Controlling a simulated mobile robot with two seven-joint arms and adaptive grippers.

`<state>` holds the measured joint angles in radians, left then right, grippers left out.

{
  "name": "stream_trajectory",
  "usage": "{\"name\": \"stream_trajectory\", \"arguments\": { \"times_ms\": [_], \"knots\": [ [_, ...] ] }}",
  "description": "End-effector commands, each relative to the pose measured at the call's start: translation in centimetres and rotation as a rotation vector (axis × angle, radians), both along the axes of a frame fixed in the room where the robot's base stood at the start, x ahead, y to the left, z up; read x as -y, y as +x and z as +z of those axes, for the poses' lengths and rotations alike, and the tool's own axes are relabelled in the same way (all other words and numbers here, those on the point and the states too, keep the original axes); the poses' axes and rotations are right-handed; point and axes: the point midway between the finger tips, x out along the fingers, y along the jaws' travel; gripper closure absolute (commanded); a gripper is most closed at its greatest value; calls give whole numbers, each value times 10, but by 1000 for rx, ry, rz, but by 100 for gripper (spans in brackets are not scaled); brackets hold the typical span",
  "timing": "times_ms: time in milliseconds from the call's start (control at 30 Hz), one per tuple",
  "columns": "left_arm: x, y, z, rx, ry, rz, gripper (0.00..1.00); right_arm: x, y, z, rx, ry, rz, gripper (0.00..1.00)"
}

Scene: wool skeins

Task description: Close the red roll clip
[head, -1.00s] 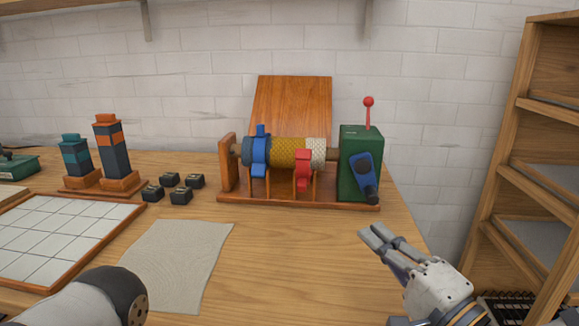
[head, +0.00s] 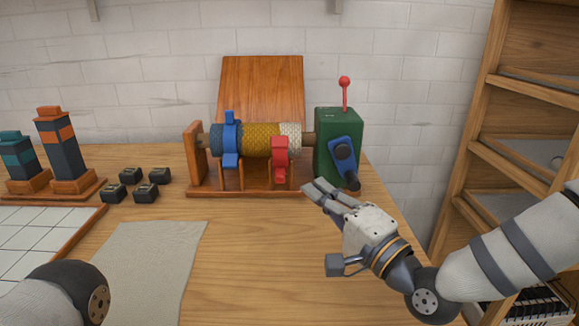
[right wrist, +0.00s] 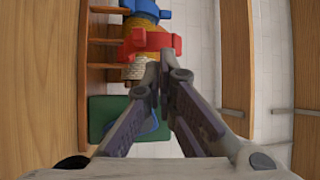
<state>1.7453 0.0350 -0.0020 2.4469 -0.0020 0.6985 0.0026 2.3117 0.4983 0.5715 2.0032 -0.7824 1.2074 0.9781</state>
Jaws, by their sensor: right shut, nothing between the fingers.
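The red roll clip (head: 280,157) sits around the right part of the wool roll (head: 257,139), beside its white end. Its lower part hangs down at the front; I cannot tell from here whether it is latched. It also shows in the right wrist view (right wrist: 150,42), ahead of the fingers. A blue clip (head: 230,140) sits around the roll's left part. My right gripper (head: 318,190) is shut and empty, in front of and below the green crank box (head: 338,130), apart from the clip. My left gripper is out of view; only part of my left arm shows at lower left.
The green box carries a blue crank and a red-knobbed lever (head: 345,92). A wooden board (head: 262,85) leans behind the roll. Several small black blocks (head: 146,193), a grey cloth (head: 150,265) and wool towers (head: 60,150) lie left. Shelves (head: 510,130) stand right.

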Motion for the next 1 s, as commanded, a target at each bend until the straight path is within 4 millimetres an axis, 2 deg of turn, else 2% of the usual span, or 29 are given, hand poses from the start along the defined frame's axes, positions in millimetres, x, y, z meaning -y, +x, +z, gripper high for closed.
{"name": "stream_trajectory", "arguments": {
  "times_ms": [200, 433, 600, 1000],
  "knots": [
    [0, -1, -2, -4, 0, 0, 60, -27, 39, 8, 2, -1, 1, 100],
    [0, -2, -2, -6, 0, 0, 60, -46, 67, 13, 1, -1, 0, 100],
    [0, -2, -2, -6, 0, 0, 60, -50, 73, 15, -1, 0, 0, 100],
    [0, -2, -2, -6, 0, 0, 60, -50, 75, 17, -10, 1, -1, 100]
  ]
}}
